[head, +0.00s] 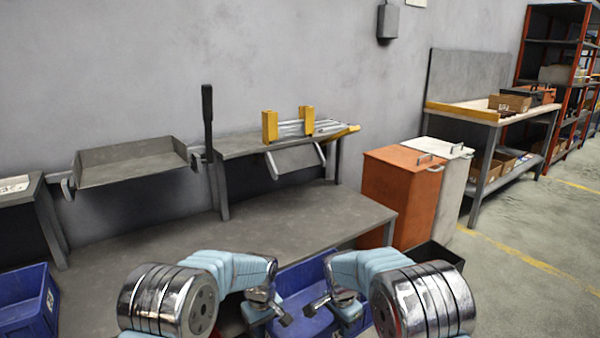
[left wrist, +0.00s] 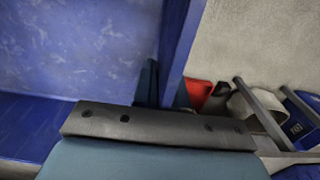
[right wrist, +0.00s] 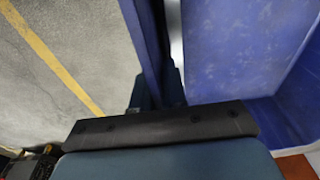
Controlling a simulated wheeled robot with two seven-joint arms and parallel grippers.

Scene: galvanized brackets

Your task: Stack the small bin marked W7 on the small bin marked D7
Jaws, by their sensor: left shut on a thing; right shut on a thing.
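A blue bin (head: 305,275) is between my two arms at the bottom of the head view, partly hidden by them. My left gripper (head: 283,318) is shut on one of its side walls, which shows in the left wrist view (left wrist: 180,45). My right gripper (head: 312,308) is shut on the opposite wall, seen in the right wrist view (right wrist: 146,40). The bin's interior looks empty where it shows. Another blue bin (head: 25,300) with a white label is at the lower left of the head view. I cannot read a mark on either bin.
A grey workbench (head: 310,215) lies ahead, its low top mostly clear. Above it are a tilted metal tray (head: 135,165) and a raised shelf with yellow brackets (head: 270,125). An orange cabinet (head: 400,195) and a dark open box (head: 437,256) stand to the right.

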